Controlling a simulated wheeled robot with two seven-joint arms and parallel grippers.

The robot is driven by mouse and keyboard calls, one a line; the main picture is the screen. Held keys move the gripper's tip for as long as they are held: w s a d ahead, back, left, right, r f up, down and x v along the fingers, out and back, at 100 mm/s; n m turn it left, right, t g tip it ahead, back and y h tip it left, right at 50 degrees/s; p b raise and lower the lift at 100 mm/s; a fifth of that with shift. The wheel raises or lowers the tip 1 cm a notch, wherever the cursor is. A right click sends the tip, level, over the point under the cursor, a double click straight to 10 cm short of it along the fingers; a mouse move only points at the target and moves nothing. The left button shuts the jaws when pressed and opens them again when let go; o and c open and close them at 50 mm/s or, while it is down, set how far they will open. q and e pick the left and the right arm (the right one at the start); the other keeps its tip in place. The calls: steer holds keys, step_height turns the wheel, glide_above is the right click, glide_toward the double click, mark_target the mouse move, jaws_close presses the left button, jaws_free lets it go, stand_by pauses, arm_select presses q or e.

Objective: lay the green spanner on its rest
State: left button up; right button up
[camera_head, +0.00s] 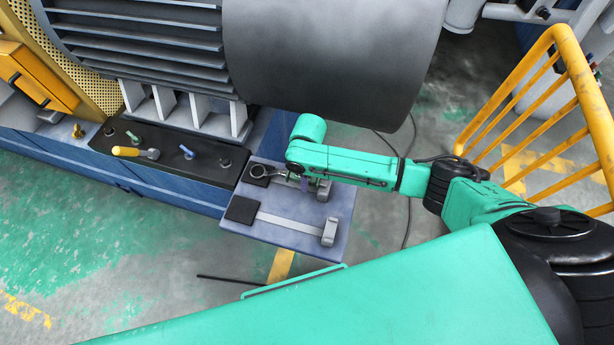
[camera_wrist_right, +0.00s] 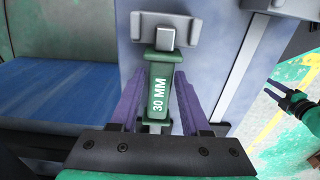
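The green spanner's handle (camera_wrist_right: 160,88), marked "30 MM", shows in the right wrist view between the purple fingers of my right gripper (camera_wrist_right: 158,92), which look closed on its sides. Its metal shank sits at the grey forked bracket (camera_wrist_right: 193,32); whether it bears on it is unclear. In the head view the spanner's dark ring head (camera_head: 258,171) is over a black pad on the blue-grey plate (camera_head: 285,229). My right gripper (camera_head: 304,184) is over the plate, mostly hidden by its arm. My left gripper (camera_wrist_right: 290,97) shows at the right wrist view's right edge, fingers apart and empty.
A second place with a black pad (camera_head: 241,209), a flat grey strip and a forked bracket (camera_head: 330,232) lies nearer on the plate. A black ledge (camera_head: 165,146) holds a yellow-handled tool (camera_head: 127,151). The large motor (camera_head: 330,60) stands behind, a yellow railing (camera_head: 560,110) at right.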

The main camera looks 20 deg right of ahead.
steer(key=shift+o, duration=0.7)
step_height(320, 180, up, 15)
steer(key=p, duration=0.3)
steer(key=shift+f, duration=0.2)
steer(key=shift+s+d+f, duration=0.1)
steer(key=shift+s, duration=0.05)
